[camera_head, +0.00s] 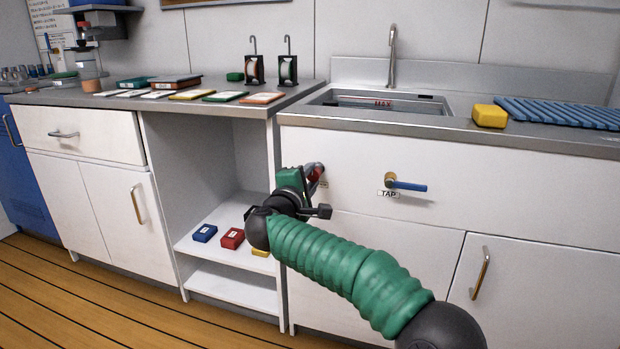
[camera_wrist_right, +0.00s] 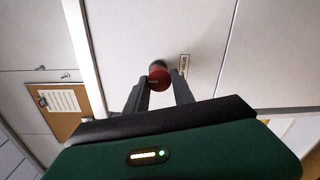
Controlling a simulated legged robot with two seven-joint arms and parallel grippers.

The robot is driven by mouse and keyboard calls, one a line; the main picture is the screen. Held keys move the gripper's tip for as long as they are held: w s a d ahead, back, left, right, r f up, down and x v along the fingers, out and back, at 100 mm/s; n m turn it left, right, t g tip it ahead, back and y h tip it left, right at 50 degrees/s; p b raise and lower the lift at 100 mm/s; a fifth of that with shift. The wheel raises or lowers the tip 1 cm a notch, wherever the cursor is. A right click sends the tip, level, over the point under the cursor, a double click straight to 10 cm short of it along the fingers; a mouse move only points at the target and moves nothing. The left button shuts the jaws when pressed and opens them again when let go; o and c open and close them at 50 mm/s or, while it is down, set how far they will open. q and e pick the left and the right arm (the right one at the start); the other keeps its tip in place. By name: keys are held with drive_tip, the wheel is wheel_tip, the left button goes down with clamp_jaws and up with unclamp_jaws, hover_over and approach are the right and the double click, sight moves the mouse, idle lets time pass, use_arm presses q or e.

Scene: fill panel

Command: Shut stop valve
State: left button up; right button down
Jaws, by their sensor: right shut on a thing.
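The stop valve's red handle (camera_head: 315,171) is on the white cabinet front below the sink's left end. It also shows end-on as a red knob (camera_wrist_right: 159,76) in the right wrist view, with a small label (camera_wrist_right: 184,67) beside it. My right gripper (camera_head: 306,180) is at the handle, and in the right wrist view its two fingers (camera_wrist_right: 160,84) stand on either side of the red part, shut on it. The gripper hides part of the handle and its label in the head view. My left gripper is not in view.
A blue-handled tap (camera_head: 408,185) labelled TAP is right of the valve. The sink (camera_head: 375,103) above has a MAX mark. A yellow sponge (camera_head: 489,116) and blue drain mat (camera_head: 560,112) lie right of it. An open shelf (camera_head: 228,245) with small boxes is at lower left.

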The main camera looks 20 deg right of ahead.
drive_tip(key=shift+a+f, duration=0.1)
drive_tip(key=shift+f, duration=0.05)
drive_tip(key=c, duration=1.1)
unclamp_jaws()
drive_tip(key=shift+w+f, duration=0.1)
drive_tip(key=v, duration=1.7)
drive_tip(key=shift+p, duration=0.3)
